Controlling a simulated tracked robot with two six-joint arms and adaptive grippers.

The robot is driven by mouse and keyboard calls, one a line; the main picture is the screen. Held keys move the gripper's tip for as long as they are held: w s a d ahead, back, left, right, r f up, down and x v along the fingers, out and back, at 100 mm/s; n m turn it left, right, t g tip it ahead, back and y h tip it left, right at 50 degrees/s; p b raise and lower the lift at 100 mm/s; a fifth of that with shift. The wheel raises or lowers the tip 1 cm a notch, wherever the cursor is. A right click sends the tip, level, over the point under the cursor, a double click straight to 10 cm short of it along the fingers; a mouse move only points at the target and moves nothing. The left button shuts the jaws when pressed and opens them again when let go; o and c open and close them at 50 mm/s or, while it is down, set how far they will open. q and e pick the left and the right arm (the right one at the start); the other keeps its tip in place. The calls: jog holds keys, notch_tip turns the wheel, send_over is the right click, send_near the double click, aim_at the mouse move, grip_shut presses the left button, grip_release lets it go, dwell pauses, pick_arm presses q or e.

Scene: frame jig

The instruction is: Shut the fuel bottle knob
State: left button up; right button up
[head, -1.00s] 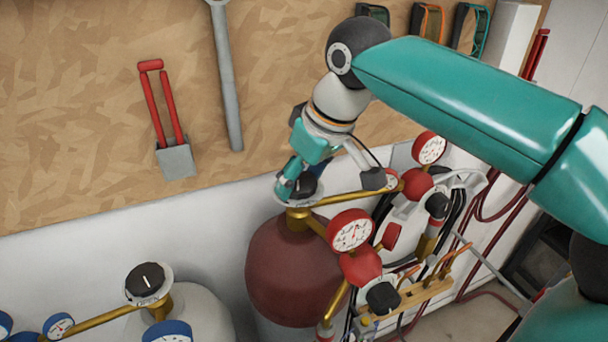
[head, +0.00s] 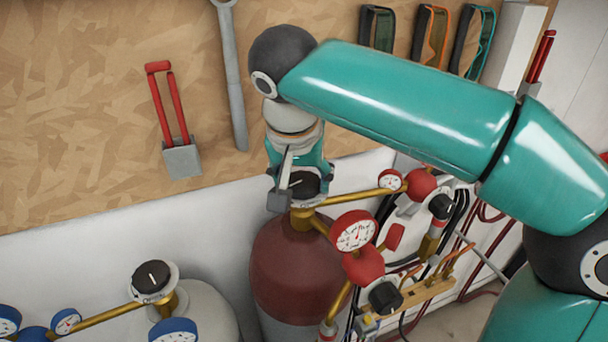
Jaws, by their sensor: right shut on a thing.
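The fuel bottle (head: 295,265) is dark red and stands upright in the middle of the head view. Its black knob (head: 304,184) sits on top, above a brass valve, with a pale mark on its upper face. My right gripper (head: 297,190) points down over the bottle from above and is shut on the knob. The gripper's wrist and fingers partly cover the knob. My left gripper does not show.
A grey bottle (head: 205,310) with its own black knob (head: 152,277) and blue gauges stands at left. Red gauges (head: 354,232) and hoses crowd the right of the fuel bottle.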

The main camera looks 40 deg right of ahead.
jog(key=m, duration=0.2)
jog(key=m+g, duration=0.1)
jog(key=m, duration=0.1)
jog(key=m+g+h, duration=0.1)
jog(key=m, duration=0.1)
jog(key=shift+w+a+m, duration=0.1)
jog(key=shift+w+m, duration=0.15)
jog(key=shift+m, duration=0.05)
jog(key=m+g, duration=0.1)
jog(key=m, duration=0.2)
jog(key=m+g, duration=0.1)
jog(key=m, duration=0.2)
jog(key=shift+w+m+g, duration=0.2)
jog(key=shift+m+g, duration=0.1)
jog(key=o, duration=1.1)
jog(key=shift+o, duration=0.2)
